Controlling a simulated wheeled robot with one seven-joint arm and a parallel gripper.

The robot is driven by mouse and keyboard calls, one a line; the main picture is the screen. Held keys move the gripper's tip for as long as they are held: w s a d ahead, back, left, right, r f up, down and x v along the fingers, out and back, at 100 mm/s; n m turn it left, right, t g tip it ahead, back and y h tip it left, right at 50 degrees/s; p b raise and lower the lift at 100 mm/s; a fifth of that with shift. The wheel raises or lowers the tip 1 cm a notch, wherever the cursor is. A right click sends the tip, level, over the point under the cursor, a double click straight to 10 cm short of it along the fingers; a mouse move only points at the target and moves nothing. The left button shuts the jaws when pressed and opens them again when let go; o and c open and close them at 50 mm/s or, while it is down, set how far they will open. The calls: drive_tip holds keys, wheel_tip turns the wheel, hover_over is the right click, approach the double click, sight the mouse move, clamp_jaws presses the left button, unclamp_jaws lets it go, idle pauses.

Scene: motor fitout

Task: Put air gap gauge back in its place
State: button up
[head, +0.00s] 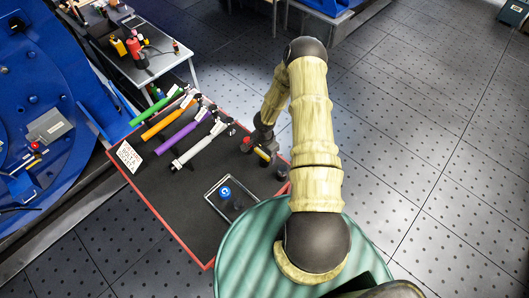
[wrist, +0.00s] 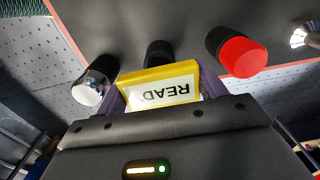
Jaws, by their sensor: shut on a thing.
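My gripper (head: 262,148) is over the right part of the dark red-edged worktop (head: 200,228). It is shut on a yellow block with a white label reading "READ", which I take to be the air gap gauge (wrist: 160,84). In the wrist view the gripper's fingers (wrist: 160,95) stand on both sides of the block. A black post (wrist: 159,52) shows just beyond the block. I cannot tell whether the block touches the post or the worktop. In the head view the block is small and partly hidden by my gripper.
Green, orange, purple and grey long-handled tools (head: 200,138) lie left of my gripper. Blue machinery (head: 45,110) stands at left.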

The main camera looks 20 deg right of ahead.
drive_tip(key=o, duration=1.4)
wheel_tip(320, 180, up, 17)
drive_tip(key=shift+r+b, duration=0.15)
drive_tip(key=shift+b, duration=0.4)
